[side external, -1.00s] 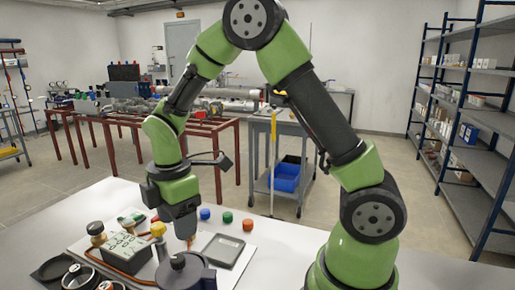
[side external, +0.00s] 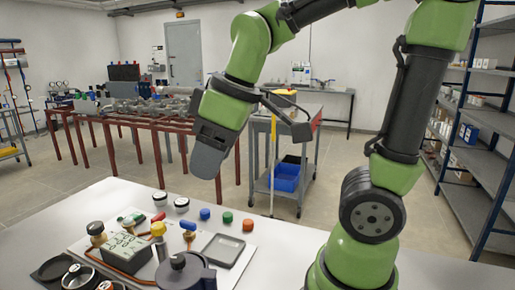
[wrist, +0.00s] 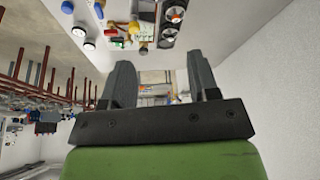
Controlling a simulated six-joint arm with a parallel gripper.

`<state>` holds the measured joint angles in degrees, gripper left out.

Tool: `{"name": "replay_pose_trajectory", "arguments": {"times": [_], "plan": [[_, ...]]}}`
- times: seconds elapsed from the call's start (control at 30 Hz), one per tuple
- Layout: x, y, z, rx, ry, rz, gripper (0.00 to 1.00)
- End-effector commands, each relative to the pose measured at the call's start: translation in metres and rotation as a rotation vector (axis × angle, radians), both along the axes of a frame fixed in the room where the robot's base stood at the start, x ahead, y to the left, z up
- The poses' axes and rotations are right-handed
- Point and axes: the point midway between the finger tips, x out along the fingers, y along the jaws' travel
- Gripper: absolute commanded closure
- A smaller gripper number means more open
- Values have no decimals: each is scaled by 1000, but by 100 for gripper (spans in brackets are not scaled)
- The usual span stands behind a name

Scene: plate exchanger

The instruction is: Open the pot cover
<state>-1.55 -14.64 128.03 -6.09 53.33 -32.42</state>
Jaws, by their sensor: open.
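A dark grey round pot (side external: 200,282) with a cover stands at the bottom edge of the side external view, partly cut off. Its cover (side external: 177,262) has a small raised knob on top and appears seated on the pot. My gripper (side external: 206,174) hangs in the air above the table, behind and above the pot, well apart from it. In the wrist view my gripper (wrist: 159,62) shows two dark fingers spread apart with nothing between them. That view is tilted, and I cannot make out the pot in it.
A pipe board with a grey box (side external: 127,252), a yellow-topped valve (side external: 158,230) and a blue-handled valve (side external: 188,228) lies left of the pot. A grey tray (side external: 223,250) lies behind it. Small coloured caps and white-rimmed gauges (side external: 181,204) stand farther back. The table's right part is clear.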

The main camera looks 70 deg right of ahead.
Motion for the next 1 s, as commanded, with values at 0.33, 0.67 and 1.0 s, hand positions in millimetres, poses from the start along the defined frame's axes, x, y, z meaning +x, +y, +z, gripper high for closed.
{"name": "replay_pose_trajectory", "arguments": {"times": [0.33, 0.67, 1.0], "plan": [[-43, 2, 16, 192, -109, -323, 45], [-67, 4, 18, 337, -163, -518, 45], [-70, 5, 18, 359, -167, -548, 45]]}}
